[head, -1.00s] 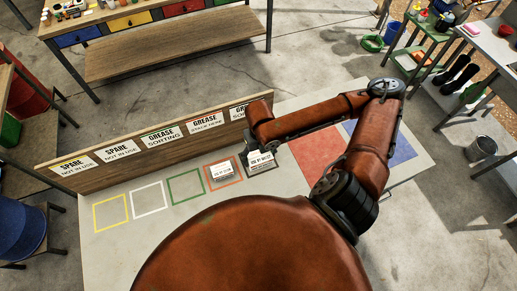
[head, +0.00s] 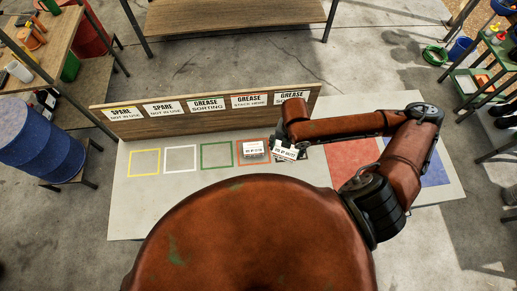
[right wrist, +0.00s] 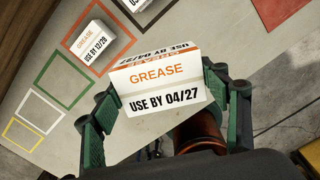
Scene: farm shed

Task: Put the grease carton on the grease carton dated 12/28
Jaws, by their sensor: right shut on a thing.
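My right gripper (right wrist: 163,95) is shut on a white and orange grease carton (right wrist: 158,76) marked USE BY 04/27. In the head view this carton (head: 285,153) hangs at the end of my right arm near the dark square. The grease carton dated 12/28 (right wrist: 92,39) sits inside the orange-red square, apart from the held one. It also shows in the head view (head: 253,149), just left of the held carton. My left gripper is not in view.
Yellow (head: 144,163), white (head: 180,146) and green (head: 216,142) outlined squares on the table are empty. A sign board (head: 150,125) stands along the back edge. Another carton (right wrist: 137,4) shows partly at the wrist view's top edge. Red (head: 352,160) and blue areas lie at right.

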